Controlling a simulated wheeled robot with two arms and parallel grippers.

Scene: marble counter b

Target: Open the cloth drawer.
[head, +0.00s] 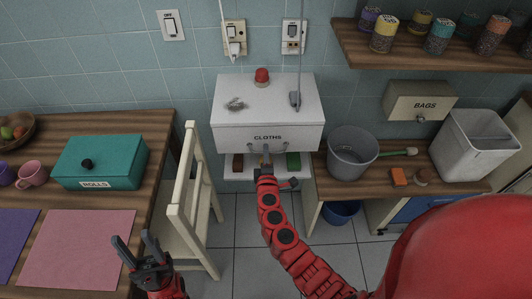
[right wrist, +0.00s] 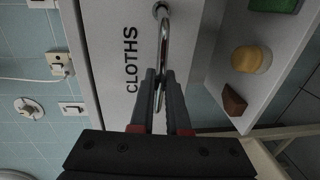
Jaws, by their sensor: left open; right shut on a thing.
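The white drawer labelled CLOTHS (head: 235,140) is in the middle of the head view, in a small white cabinet against the tiled wall. Its front also shows in the right wrist view (right wrist: 115,100), with the label turned sideways. A curved metal handle (right wrist: 165,40) stands out from the front. My right gripper (right wrist: 161,80) is shut on this handle; in the head view it (head: 266,160) is at the drawer front, just below the label. How far the drawer is out I cannot tell. My left gripper (head: 138,250) is open and empty, low at the left, near the pink mat.
A white chair (head: 188,190) stands between the left table and the cabinet. A grey bucket (head: 352,150) is on the wooden counter at right. A red-knobbed object (head: 262,76) and a grey crumpled thing (head: 235,104) lie on the cabinet top. A shelf with several items is below the drawer.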

